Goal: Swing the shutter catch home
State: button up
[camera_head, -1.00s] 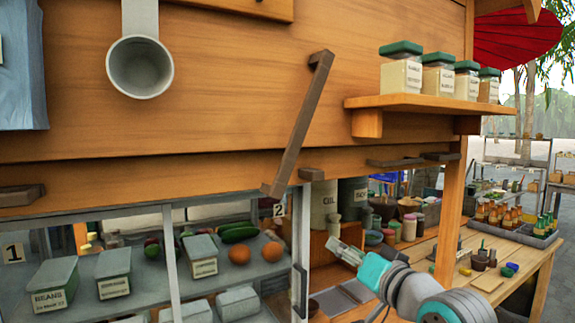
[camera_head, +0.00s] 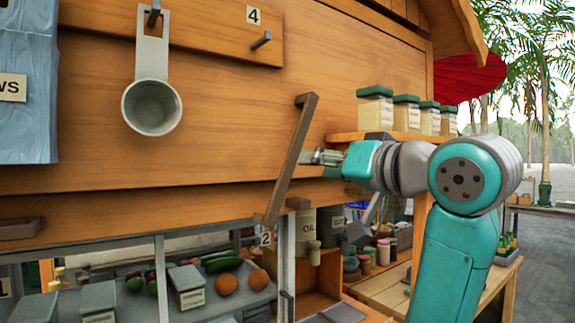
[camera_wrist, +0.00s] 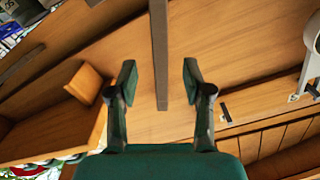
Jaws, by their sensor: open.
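The shutter catch is a long grey-brown bar (camera_head: 291,155) on the wooden shutter panel. It leans, with its top end tilted to the right and its lower end over the panel's bottom edge. My gripper (camera_head: 316,157) is at the right side of the bar, about mid-height. In the wrist view the catch (camera_wrist: 160,55) runs down between the two open fingers of my gripper (camera_wrist: 159,78), with a gap showing on each side. I cannot tell how deep the bar is between the fingers. A small brown block (camera_head: 298,203) sits right of the bar's lower end.
A shelf (camera_head: 340,137) with several green-lidded jars (camera_head: 375,107) stands right of the catch, close to my arm. A grey ladle (camera_head: 151,105) hangs at left. Below are the counter's vegetables and grey tins (camera_head: 187,285).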

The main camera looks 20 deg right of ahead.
aim_at(292, 165)
jog(key=x, duration=0.9)
jog(key=shift+w, duration=0.25)
jog(key=shift+f, duration=0.1)
grip_shut()
